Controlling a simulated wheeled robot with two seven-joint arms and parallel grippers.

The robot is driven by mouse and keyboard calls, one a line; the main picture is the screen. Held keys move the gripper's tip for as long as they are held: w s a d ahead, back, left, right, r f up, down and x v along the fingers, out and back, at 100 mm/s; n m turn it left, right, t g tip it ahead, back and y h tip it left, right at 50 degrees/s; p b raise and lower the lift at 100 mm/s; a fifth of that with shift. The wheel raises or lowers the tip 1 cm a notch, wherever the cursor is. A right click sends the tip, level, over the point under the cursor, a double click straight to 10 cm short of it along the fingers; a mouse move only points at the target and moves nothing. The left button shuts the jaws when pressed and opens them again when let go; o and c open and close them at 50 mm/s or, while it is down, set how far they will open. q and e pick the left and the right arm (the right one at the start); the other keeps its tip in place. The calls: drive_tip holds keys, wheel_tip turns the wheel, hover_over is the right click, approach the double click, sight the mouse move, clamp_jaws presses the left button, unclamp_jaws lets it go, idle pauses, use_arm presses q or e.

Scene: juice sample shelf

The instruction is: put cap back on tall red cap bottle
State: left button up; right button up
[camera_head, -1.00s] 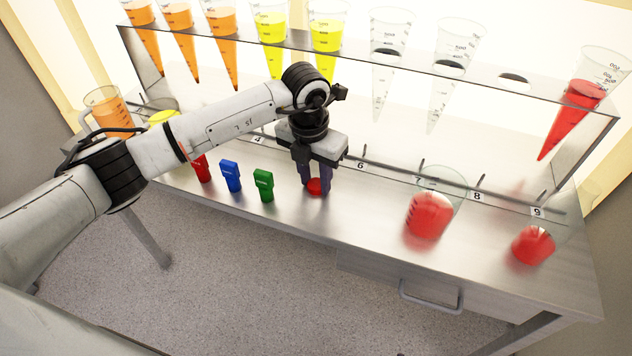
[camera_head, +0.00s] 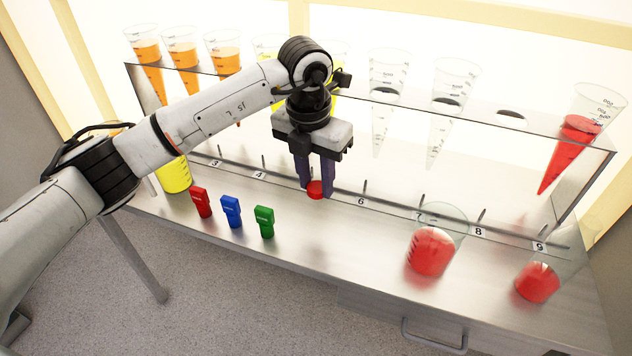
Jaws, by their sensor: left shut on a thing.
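A small round red cap (camera_head: 315,194) is held between the two dark fingers of my left gripper (camera_head: 315,184). The gripper points down and is shut on the cap, which appears above the steel table (camera_head: 345,238). I cannot make out a tall bottle with a red cap in this view. My right gripper is not in view.
Small red (camera_head: 201,202), blue (camera_head: 231,211) and green (camera_head: 264,221) items stand to the left on the table. Beakers of red liquid (camera_head: 431,252) (camera_head: 538,282) stand at the right. Behind is a clear rack (camera_head: 470,150) with several cones.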

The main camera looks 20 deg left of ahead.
use_arm(q)
drive_tip(key=shift+s+a+r+m, duration=0.15)
drive_tip(key=shift+s+m, duration=0.35)
drive_tip(key=shift+m, duration=0.7)
drive_tip(key=s+a+m+g, duration=0.1)
drive_tip(key=s+a+m, duration=0.1)
drive_tip(key=s+m, duration=0.6)
drive_tip(key=s+a+m+g, duration=0.1)
drive_tip(key=s+m, duration=0.8)
drive_tip(key=m, duration=1.4)
drive_tip(key=shift+a+r+g, duration=0.4)
drive_tip(key=shift+a+r, duration=0.05)
drive_tip(key=shift+a, duration=0.05)
